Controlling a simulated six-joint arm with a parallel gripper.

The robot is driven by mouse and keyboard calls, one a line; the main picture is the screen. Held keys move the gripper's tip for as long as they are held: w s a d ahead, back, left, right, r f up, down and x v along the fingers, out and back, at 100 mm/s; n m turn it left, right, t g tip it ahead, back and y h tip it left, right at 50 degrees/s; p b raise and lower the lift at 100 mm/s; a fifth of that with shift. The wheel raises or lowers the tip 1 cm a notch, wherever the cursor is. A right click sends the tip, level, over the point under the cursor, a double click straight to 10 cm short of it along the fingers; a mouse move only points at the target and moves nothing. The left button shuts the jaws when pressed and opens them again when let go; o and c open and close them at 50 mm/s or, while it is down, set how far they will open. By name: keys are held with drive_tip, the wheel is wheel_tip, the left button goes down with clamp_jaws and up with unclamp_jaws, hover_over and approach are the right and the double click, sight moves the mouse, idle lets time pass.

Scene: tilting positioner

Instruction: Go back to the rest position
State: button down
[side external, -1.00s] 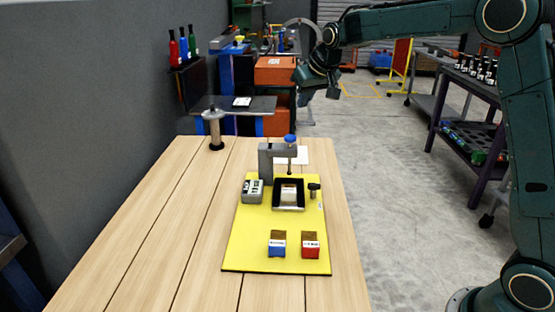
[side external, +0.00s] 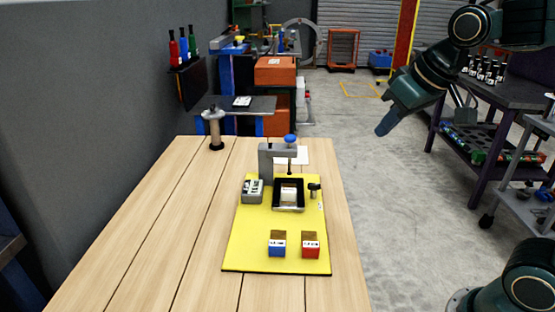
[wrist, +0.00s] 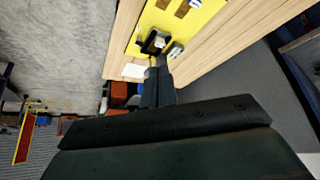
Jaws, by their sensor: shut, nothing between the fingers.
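My gripper (side external: 384,128) hangs in the air to the right of the wooden table, past its right edge and well away from the yellow board (side external: 240,243). Its fingers are shut with nothing between them. In the wrist view the dark gripper (wrist: 155,88) points toward the table, and the yellow board (wrist: 205,22) shows beyond it. On the board stand a grey clamp frame with a blue knob (side external: 290,138), a black tilting tray (side external: 289,208), a grey box (side external: 252,191), a black-topped post (side external: 314,190), a blue bin (side external: 277,249) and a red bin (side external: 310,249).
A metal post (side external: 215,130) stands at the table's back left. A white sheet (side external: 300,156) lies behind the clamp. A purple-framed shelf (side external: 455,135) with bottles is at the right. Several bottles (side external: 183,48) stand on the left wall ledge.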

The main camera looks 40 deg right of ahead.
drive_tip(key=s+a+f, duration=0.1)
drive_tip(key=s+f, duration=0.4)
drive_tip(key=s, duration=0.7)
drive_tip(key=shift+a+n, duration=0.3)
drive_tip(key=shift+n, duration=0.1)
drive_tip(key=shift+w+f, duration=0.1)
idle(0.9)
